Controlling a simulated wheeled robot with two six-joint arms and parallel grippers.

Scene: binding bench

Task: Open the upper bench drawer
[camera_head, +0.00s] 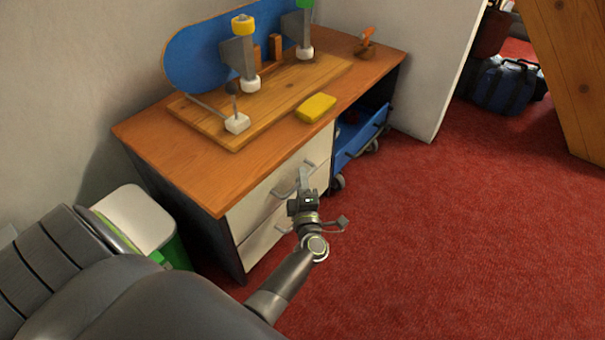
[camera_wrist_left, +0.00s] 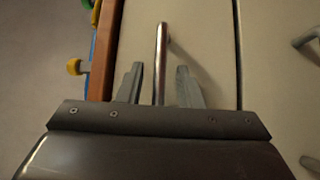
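The upper drawer (camera_head: 262,200) has a cream front with a metal bar handle (camera_head: 285,193) and looks shut in the bench (camera_head: 160,140). My left gripper (camera_head: 304,180) is in front of this handle and partly hides it. In the left wrist view, the handle bar (camera_wrist_left: 162,50) runs between the two open fingers of my left gripper (camera_wrist_left: 160,85). A gap shows on both sides of the bar, and I see no finger touching it. How deep the bar sits between the fingers is hard to tell. My right gripper is not in view.
The lower drawer (camera_head: 262,245) with its own handle (camera_head: 284,226) is just below. A blue cart (camera_head: 345,157) stands right of the drawers. A white-lidded green bin (camera_head: 135,215) is at the bench's left. Red carpet (camera_head: 450,240) in front is clear.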

